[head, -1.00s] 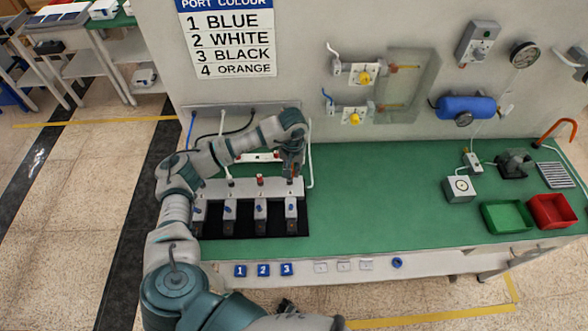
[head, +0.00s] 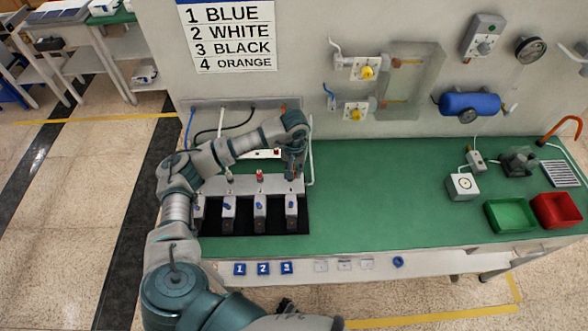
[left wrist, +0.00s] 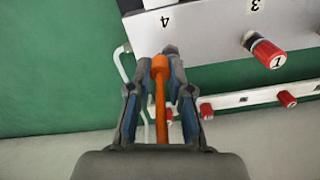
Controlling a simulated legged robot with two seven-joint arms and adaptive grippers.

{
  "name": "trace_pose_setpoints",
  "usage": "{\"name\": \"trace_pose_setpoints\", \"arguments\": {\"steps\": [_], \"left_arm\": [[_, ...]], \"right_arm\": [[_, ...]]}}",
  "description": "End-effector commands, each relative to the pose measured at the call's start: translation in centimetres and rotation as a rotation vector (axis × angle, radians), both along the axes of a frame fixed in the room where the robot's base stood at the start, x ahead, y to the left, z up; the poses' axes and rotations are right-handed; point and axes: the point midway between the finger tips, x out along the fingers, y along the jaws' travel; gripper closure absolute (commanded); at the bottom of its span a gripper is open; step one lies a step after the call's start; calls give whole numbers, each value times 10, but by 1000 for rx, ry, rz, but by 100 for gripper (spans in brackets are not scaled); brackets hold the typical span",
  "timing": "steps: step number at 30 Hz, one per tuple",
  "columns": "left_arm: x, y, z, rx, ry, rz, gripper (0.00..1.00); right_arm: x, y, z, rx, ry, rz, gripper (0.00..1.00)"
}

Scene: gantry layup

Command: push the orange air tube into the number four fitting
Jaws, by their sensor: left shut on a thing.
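The orange air tube (left wrist: 160,105) runs between the fingers of my left gripper (left wrist: 160,62), which is shut on it. The tube's thicker orange end shows at the fingertips. The grey manifold (left wrist: 215,30) lies just past the fingertips, with the printed number four next to the tube's end. The number four fitting itself is hidden, so I cannot tell whether the tube touches it. In the head view my left gripper (head: 293,175) hangs over the right end of the manifold (head: 245,186). My right gripper is not in view.
Several valve blocks with blue parts (head: 260,208) stand on a black mat in front of the manifold. A white pipe (head: 310,150) rises just right of my gripper.

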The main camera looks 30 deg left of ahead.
Motion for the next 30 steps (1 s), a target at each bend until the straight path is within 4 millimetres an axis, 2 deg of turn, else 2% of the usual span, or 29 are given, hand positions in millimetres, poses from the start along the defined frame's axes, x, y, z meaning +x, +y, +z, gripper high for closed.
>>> {"name": "trace_pose_setpoints", "arguments": {"steps": [2,3,6,7,15,19,23,30], "left_arm": [[0,1,-3,8,1,4,100],[0,0,-3,8,1,4,78],[0,0,-2,7,1,3,53],[0,1,-2,6,1,3,51],[0,3,-2,4,1,3,51],[1,2,8,5,-2,3,51],[1,1,32,5,-3,2,51],[2,-4,87,9,-2,2,51]], "right_arm": [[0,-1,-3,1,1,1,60],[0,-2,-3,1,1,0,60],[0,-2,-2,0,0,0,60],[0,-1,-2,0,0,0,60],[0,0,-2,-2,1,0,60],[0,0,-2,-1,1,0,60],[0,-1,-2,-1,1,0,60],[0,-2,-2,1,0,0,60]]}}
